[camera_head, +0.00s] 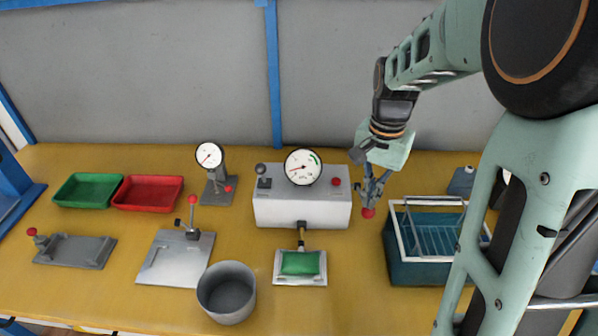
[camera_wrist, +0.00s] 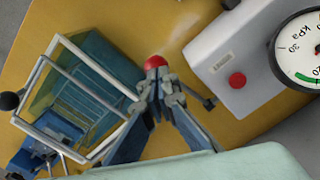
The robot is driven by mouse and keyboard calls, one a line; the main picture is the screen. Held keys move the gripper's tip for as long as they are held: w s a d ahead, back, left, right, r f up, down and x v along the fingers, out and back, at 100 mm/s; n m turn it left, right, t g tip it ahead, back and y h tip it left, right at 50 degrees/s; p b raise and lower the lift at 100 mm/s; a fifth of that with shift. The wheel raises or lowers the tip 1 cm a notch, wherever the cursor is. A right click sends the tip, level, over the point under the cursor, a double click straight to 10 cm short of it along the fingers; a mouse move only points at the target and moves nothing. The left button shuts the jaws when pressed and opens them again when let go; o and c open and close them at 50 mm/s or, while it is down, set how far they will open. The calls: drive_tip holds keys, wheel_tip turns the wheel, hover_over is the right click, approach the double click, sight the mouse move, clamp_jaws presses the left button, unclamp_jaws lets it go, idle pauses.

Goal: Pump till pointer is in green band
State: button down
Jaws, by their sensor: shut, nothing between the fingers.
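A grey box (camera_head: 301,208) stands mid-table with a round white gauge (camera_head: 303,167) on it. The dial carries a green band at its upper right, and the red pointer points to the lower left, outside that band. The wrist view shows part of this gauge (camera_wrist: 303,50), marked kPa. A red ball knob (camera_head: 368,212) is right of the box; it also shows in the wrist view (camera_wrist: 155,62). My gripper (camera_head: 370,197) is shut and empty, its fingertips just above or at the knob. I cannot tell whether they touch. The knob's lever is mostly hidden.
A teal bin (camera_head: 400,272) with a white-framed rack stands close right of my gripper. A green pad (camera_head: 300,263) lies before the box. A second gauge (camera_head: 209,155), red tray (camera_head: 148,193), green tray (camera_head: 88,190), grey pot (camera_head: 227,292) and lever plate (camera_head: 175,259) are left.

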drive_tip(key=shift+s+f+b, duration=0.3)
drive_tip(key=shift+f+b, duration=0.1)
drive_tip(key=shift+f, duration=0.3)
drive_tip(key=shift+s+f+b, duration=0.3)
drive_tip(key=shift+f+b, duration=0.1)
drive_tip(key=shift+f, duration=0.4)
wheel_tip(320, 180, up, 10)
drive_tip(key=w+p, duration=0.3)
drive_tip(key=p, duration=0.6)
